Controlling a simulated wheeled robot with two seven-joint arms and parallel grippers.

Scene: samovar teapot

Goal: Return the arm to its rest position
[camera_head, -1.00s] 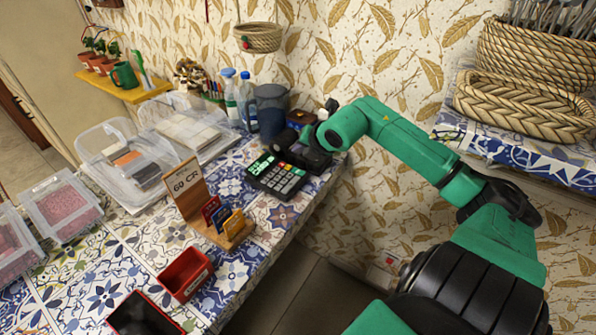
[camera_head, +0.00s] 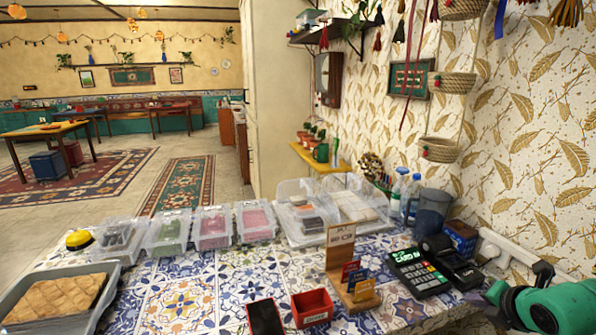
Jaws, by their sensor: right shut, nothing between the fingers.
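My right arm's green and black end part (camera_head: 548,304) is at the lower right edge, beside the table's right end. The dark gripper (camera_head: 497,314) shows only partly there, low and to the right of the card terminal. It is shut with nothing held, and its fingertips are hard to make out. My left gripper is not in view.
The card terminal (camera_head: 418,273), a black printer (camera_head: 452,262) and a dark pitcher (camera_head: 429,212) stand nearest the arm. A wooden card stand (camera_head: 340,270), red box (camera_head: 312,308) and clear bins (camera_head: 213,228) cover the tiled table (camera_head: 180,300). The wall (camera_head: 530,150) rises behind.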

